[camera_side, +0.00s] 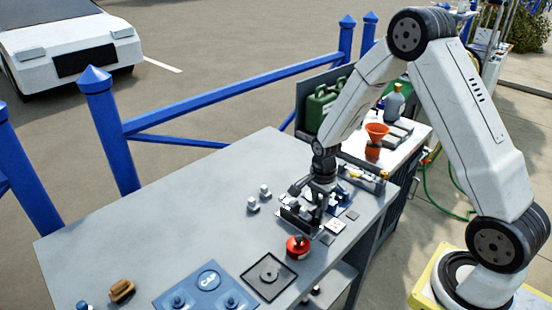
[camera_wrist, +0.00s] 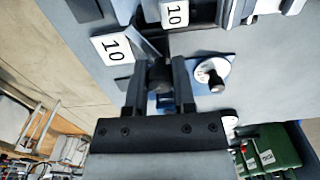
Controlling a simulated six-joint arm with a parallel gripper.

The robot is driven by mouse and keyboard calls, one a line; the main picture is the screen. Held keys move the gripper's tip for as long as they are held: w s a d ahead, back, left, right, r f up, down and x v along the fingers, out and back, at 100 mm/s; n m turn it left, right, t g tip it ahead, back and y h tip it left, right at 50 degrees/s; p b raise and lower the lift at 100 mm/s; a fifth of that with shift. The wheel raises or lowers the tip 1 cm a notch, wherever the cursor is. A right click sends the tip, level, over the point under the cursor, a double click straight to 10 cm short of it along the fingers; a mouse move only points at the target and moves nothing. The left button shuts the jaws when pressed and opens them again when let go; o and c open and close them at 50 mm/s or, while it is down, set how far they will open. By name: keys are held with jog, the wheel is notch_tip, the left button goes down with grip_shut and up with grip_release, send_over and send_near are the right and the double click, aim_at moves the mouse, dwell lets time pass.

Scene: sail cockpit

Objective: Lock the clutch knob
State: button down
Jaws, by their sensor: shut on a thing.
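My gripper (camera_wrist: 160,82) points down at a cluster of small fittings on the grey bench. In the side view my gripper (camera_side: 316,202) is low over this cluster, near the bench's right edge. Its two dark fingers are shut on a dark knob-like piece (camera_wrist: 159,77), mostly hidden between them. I cannot clearly tell whether this is the clutch knob or how it is turned. To the right, apart from the fingers, a white round dial with a black knob (camera_wrist: 214,80) sits on a blue base.
White plates marked 10 (camera_wrist: 111,47) lie close to the fingers. On the bench are a red knob (camera_side: 298,247), a black square plate (camera_side: 252,282), a blue CAP board (camera_side: 205,294) and two small bolts (camera_side: 253,204).

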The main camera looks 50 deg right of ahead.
aim_at(320, 199)
jog(key=shift+m, duration=2.6)
jog(key=c, duration=0.8)
grip_release()
jog(key=shift+o, duration=0.2)
jog(key=shift+r, duration=0.15)
jog(key=shift+r, duration=3.35)
